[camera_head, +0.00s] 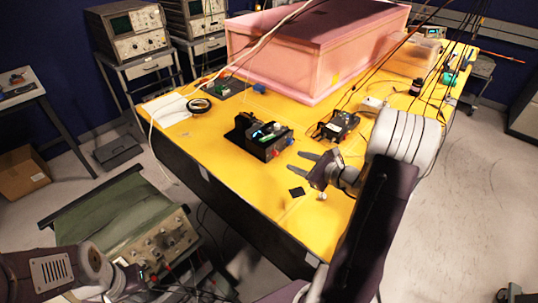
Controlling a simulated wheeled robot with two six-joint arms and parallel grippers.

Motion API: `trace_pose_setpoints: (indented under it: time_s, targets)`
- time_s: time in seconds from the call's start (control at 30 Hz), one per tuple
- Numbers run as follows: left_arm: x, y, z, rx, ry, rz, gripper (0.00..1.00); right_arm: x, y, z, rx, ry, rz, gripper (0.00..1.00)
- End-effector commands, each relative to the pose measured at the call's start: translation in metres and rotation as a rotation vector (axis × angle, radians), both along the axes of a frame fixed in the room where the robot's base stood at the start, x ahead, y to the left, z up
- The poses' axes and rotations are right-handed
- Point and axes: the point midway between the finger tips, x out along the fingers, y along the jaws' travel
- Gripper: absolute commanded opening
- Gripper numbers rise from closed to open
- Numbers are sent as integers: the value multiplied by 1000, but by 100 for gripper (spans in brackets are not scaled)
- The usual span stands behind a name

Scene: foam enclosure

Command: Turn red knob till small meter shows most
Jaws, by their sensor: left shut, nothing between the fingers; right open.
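A black device (262,150) with a pale, greenish top part stands on the yellow table. A small red spot (276,154), possibly the red knob, shows on its near side. I cannot make out a meter reading. A second black box (337,126) with wires and a red part stands further right. My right gripper (297,161) is open and empty. Its two fingers point left toward the black device, a little to its right and apart from it. My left gripper (130,278) is low at the left, shut and empty, away from the table and hard to make out.
A pink foam enclosure (275,67) stands at the back of the yellow table (190,150). A green-topped instrument (125,215) stands beside my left arm. Cables hang at the right.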

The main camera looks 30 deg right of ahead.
Motion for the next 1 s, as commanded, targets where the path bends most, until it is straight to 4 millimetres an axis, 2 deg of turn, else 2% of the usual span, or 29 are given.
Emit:
trace_pose_setpoints:
  time_s: [0.17,0.5,0.6,0.93,0.97,1.0]
  targets:
    - [0,0,1,0,0,0,0,3,-1,-1,-2,0,-4,43]
    - [0,0,7,0,0,0,0,61,16,-23,-2,1,1,43]
    - [0,0,9,0,0,0,0,74,19,-28,-3,1,-1,43]
    - [0,0,9,0,0,0,0,81,20,-32,-4,0,-4,43]
    - [0,0,9,0,0,0,0,81,20,-32,-4,0,-4,40]
    - [0,0,9,0,0,0,0,81,20,-32,-4,0,-4,29]
